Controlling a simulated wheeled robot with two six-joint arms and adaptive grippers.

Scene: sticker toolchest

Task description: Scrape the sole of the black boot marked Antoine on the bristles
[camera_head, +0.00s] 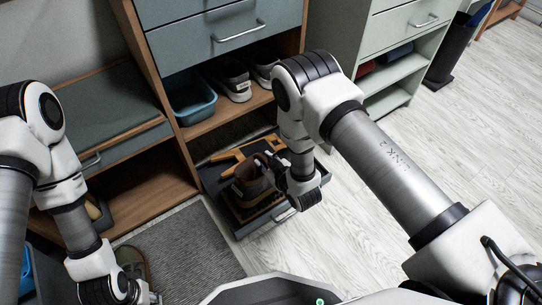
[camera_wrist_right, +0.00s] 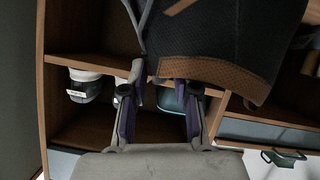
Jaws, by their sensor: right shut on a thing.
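A dark boot with brown leather trim (camera_head: 252,178) stands in a low pull-out tray (camera_head: 215,182), over a wooden-framed piece (camera_head: 262,207) that may hold the bristles. I can make out neither bristles nor the name Antoine. My right gripper (camera_head: 278,176) is at the boot's right side, shut on its upper part. In the right wrist view the boot's black side and brown band (camera_wrist_right: 215,72) fill the top, against the tips of my right gripper (camera_wrist_right: 160,85). The boot's sole is hidden. My left gripper (camera_head: 140,294) is low at the left; its jaws are unclear.
A blue-grey bin (camera_head: 192,101) and grey-white shoes (camera_head: 234,82) stand on the shelf behind. A wooden frame (camera_head: 245,151) lies at the tray's back. A grey mat (camera_head: 185,245) lies left of the tray, with a shoe (camera_head: 131,260) beside my left gripper. Floor at right is clear.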

